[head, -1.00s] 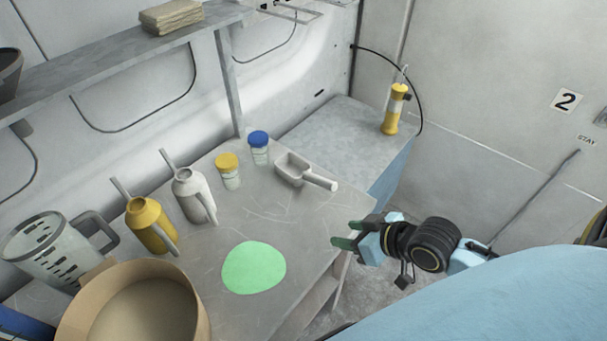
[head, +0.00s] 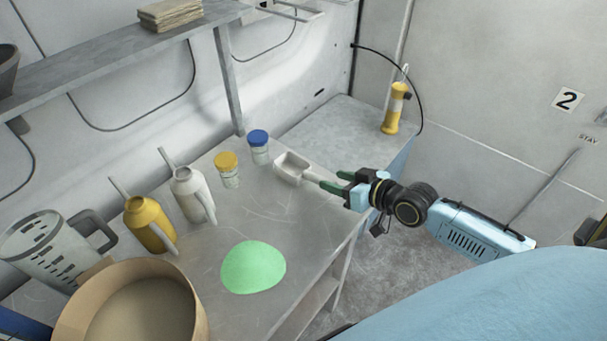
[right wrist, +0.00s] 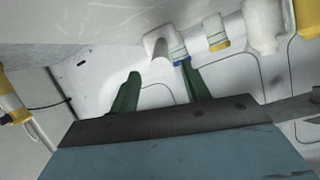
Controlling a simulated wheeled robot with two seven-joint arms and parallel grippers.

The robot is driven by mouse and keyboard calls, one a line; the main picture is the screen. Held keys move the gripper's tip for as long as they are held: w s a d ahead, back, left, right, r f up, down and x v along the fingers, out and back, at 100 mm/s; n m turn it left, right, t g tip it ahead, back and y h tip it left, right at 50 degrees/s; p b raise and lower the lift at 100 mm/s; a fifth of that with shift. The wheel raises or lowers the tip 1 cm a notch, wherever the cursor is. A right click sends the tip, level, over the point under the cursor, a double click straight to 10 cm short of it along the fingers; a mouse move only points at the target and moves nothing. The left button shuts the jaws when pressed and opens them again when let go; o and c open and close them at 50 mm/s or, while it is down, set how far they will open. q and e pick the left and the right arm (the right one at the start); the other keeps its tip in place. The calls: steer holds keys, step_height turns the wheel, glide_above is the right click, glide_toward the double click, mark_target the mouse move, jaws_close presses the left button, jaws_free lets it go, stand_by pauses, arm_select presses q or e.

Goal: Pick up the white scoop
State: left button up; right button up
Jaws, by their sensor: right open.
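The white scoop (head: 291,166) lies on the grey table near its far right part, its handle pointing right toward my right gripper. My right gripper (head: 331,181) is open, with its green fingertips at the handle end; the fingers partly hide the handle. In the right wrist view, a pale rounded end (right wrist: 158,47), which looks like the scoop handle, shows beyond the two green fingers (right wrist: 158,86), roughly between them in the picture. I cannot tell whether the fingers touch it. My left gripper is not in view.
A blue-lidded jar (head: 258,147) and a yellow-lidded jar (head: 228,171) stand left of the scoop. White (head: 192,194) and yellow (head: 150,224) jugs stand further left. A green round patch (head: 253,267) lies on the table (head: 262,215). A yellow bottle (head: 395,108) stands behind right.

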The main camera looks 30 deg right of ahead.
mark_target(320, 177)
steer(key=shift+a+f+x, duration=0.1)
steer(key=shift+f+x, duration=0.05)
steer(key=shift+x, duration=1.3)
steer(key=shift+a+f+x, duration=0.1)
steer(key=shift+a+x, duration=0.05)
steer(key=shift+x, duration=1.3)
steer(key=shift+s, duration=0.25)
jaws_close()
step_height(320, 177, up, 10)
steer(key=shift+r+p, duration=0.1)
steer(key=shift+p, duration=0.6)
